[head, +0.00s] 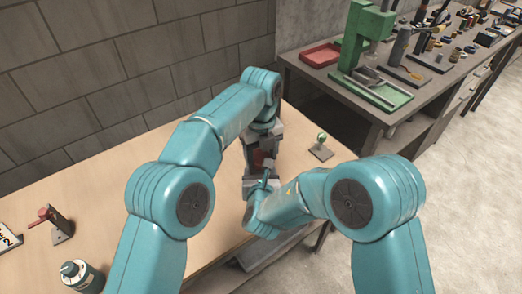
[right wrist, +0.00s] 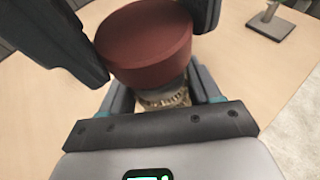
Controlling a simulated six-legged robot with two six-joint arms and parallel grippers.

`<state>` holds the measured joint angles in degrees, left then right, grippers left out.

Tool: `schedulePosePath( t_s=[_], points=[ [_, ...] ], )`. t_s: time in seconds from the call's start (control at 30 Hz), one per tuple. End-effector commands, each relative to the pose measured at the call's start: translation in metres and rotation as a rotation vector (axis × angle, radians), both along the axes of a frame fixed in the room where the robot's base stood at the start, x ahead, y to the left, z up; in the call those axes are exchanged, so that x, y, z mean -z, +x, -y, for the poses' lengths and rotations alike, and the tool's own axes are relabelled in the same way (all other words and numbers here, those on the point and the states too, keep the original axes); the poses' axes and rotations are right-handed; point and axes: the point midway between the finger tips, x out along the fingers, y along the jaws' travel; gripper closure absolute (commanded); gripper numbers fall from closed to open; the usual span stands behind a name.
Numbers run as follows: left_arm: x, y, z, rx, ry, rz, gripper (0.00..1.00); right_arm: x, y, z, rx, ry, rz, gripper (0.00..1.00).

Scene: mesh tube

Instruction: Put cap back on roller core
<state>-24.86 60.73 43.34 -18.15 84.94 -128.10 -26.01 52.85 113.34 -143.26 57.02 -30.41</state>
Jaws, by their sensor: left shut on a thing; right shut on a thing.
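A dark red round cap (right wrist: 145,45) fills the upper middle of the right wrist view, between two dark fingers of my left gripper (right wrist: 140,35). The cap hides most of the core. I cannot tell whether they touch or are seated together.
A small stand with a green ball (head: 321,146) is right of the grippers. A red-handled stand (head: 54,225), a white card (head: 8,238) and a teal canister (head: 80,276) are on the wooden table (head: 100,185) at left. A cluttered workbench (head: 345,95) stands behind.

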Motion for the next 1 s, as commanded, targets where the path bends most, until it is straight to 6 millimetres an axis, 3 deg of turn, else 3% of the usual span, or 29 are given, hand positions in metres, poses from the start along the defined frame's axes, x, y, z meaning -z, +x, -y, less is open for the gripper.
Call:
schedulePosePath(
  t_s=[0.4,0.73,1.0],
  points=[
    [0.0,0.0,0.0,0.0,0.0,0.0,0.71,0.0,0.0,0.0,0.0,0.0,0.001,0.92],
    [0.016,-0.001,0.0,-0.001,0.001,-0.002,0.71,0.0,0.0,0.0,0.0,0.0,0.001,0.92],
    [0.018,0.0,0.0,-0.001,0.001,0.0,0.71,0.0,0.0,0.0,0.0,0.0,0.001,0.92]
  ],
)
